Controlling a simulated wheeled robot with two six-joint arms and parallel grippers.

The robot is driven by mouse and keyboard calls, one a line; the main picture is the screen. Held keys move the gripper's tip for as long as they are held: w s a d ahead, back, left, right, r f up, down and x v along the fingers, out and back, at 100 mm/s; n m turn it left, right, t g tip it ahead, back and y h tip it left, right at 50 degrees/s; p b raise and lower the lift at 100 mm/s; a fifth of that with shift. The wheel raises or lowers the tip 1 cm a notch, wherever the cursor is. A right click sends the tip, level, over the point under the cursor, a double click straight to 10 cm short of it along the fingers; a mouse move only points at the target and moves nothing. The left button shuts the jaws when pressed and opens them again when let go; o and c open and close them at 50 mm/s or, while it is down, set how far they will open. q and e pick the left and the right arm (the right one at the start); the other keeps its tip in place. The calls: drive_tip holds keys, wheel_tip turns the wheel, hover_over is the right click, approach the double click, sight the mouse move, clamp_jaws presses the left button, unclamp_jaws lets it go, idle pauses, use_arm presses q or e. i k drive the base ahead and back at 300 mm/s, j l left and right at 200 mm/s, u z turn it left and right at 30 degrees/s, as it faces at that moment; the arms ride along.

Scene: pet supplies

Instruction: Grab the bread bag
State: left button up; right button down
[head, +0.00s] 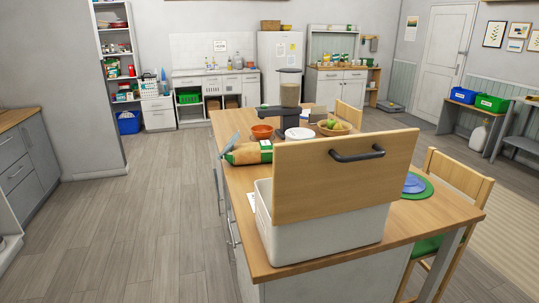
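A brown paper-like bag with a green and white band (250,153) lies on its side on the wooden-topped island (262,272), near its left edge. It looks like the bread bag, but its label is too small to read. A white bin (330,236) stands at the near end of the island. Its wooden lid (340,190), with a dark handle, is raised and hides part of the island behind it. The bin's inside is hidden. Neither of my grippers is in view.
An orange bowl (262,131), a dark appliance (289,95) and a fruit bowl (334,127) stand behind the bag. A blue plate on a green mat (414,184) lies at right. A wooden chair (458,187) stands beside the island. The floor at left (135,210) is clear.

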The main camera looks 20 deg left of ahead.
sight(261, 152)
drive_tip(key=i+j+z, duration=0.15)
drive_tip(key=j+z, duration=0.15)
drive_tip(key=i+j+z, duration=0.25)
drive_tip(key=j, duration=0.2)
drive_tip(key=j+z, duration=0.3)
drive_tip(key=k+j, duration=0.05)
